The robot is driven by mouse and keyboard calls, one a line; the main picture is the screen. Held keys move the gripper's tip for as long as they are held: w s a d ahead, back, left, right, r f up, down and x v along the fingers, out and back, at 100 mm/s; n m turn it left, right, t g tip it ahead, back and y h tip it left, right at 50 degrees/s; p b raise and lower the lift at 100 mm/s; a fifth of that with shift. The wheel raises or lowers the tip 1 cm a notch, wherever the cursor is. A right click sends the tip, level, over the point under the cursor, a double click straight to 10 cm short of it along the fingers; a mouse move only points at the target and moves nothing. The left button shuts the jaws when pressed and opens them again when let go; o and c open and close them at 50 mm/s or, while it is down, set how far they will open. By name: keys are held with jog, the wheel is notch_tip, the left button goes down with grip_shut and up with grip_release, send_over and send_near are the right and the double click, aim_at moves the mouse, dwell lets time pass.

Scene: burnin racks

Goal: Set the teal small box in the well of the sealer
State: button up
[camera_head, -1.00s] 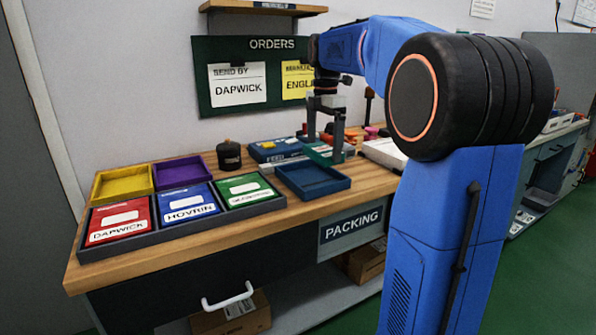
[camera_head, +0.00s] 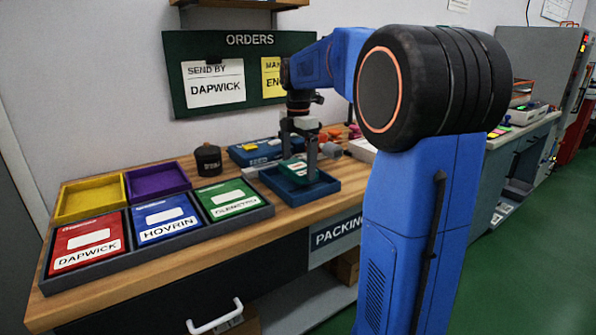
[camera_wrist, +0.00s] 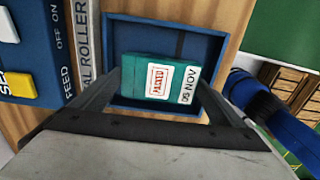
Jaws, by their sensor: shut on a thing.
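The teal small box (camera_head: 299,170) is between the fingers of my gripper (camera_head: 300,178), which is shut on it. In the head view the blue well (camera_head: 327,191) sits at the bench front, beside the blue sealer unit (camera_head: 250,154). The wrist view shows the unit's FEED and OFF/ON markings (camera_wrist: 57,45).
A grey rack (camera_head: 160,245) of red, blue and green trays stands left on the wooden bench. Yellow (camera_head: 90,198) and purple (camera_head: 157,180) trays lie behind it. A dark round pot (camera_head: 208,160) stands near the wall. Small pink and grey items lie behind my gripper.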

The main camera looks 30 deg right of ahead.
aim_at(298, 166)
jog(key=shift+f, duration=1.45)
jog(key=shift+f, duration=0.15)
jog(key=o, duration=0.8)
notch_tip(298, 166, up, 12)
jog(key=shift+r, duration=0.2)
jog(key=s+a+f+m+t, duration=0.1)
jog(key=s+a+f+m, duration=0.4)
jog(key=s, duration=0.5)
jog(key=s+a+f+m+t, duration=0.2)
jog(key=s+a+f+m, duration=0.3)
jog(key=s+f+m, duration=0.2)
jog(key=s+a+f+m+t, duration=0.1)
jog(key=s+a+f+m, duration=0.4)
jog(key=s+f, duration=0.4)
jog(key=s+m, duration=0.1)
jog(key=s, duration=0.3)
jog(key=shift+s+a+f+t, duration=0.2)
jog(key=shift+a+t, duration=0.2)
